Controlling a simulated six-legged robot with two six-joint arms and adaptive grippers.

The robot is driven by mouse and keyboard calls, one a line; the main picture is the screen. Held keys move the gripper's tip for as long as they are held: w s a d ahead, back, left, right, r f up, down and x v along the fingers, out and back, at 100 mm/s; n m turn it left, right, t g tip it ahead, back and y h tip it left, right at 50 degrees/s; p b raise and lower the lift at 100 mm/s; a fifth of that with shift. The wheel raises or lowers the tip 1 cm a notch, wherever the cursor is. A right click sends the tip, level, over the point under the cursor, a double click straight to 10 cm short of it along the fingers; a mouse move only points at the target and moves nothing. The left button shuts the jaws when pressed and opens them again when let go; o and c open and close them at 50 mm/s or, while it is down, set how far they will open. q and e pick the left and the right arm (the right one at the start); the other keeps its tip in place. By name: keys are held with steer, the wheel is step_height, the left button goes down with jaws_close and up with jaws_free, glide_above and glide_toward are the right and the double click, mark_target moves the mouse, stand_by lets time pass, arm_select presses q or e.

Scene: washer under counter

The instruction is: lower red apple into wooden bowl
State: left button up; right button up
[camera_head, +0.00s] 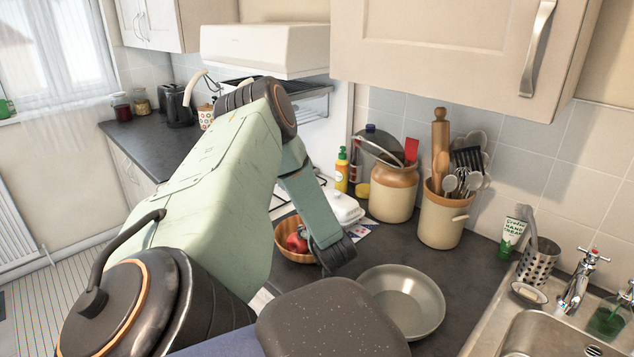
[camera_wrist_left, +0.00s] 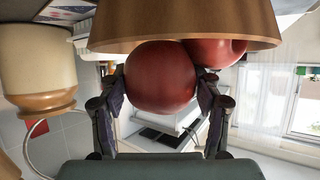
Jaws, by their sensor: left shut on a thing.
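The wooden bowl (camera_head: 283,246) stands on the dark counter, partly hidden behind my left arm in the head view. Red apple shows inside its outline there. In the upside-down left wrist view, my left gripper (camera_wrist_left: 163,82) is shut on a red apple (camera_wrist_left: 160,80), one finger on each side. The held apple is at the wooden bowl's rim (camera_wrist_left: 130,38) and overlaps it in the picture. I cannot tell whether they touch. A second red apple (camera_wrist_left: 222,50) shows at the rim beside it. My left fingers are hidden in the head view. My right gripper is not in view.
A grey metal pan (camera_head: 405,300) sits right of the bowl. A white butter dish (camera_head: 342,207), a brown-rimmed jar (camera_head: 392,192) and a utensil crock (camera_head: 443,218) stand behind. The sink (camera_head: 550,335) is at the right, and cupboards (camera_head: 455,50) hang above.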

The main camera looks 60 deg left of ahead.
arm_select(q)
steer(key=shift+s+d+f, duration=0.1)
steer(key=shift+s+f, duration=0.05)
steer(key=shift+f, duration=0.05)
steer(key=o, duration=1.2)
steer(key=shift+s, duration=0.1)
steer(key=shift+o, duration=0.6)
steer(key=v, duration=1.1)
steer(key=shift+d+r, duration=0.3)
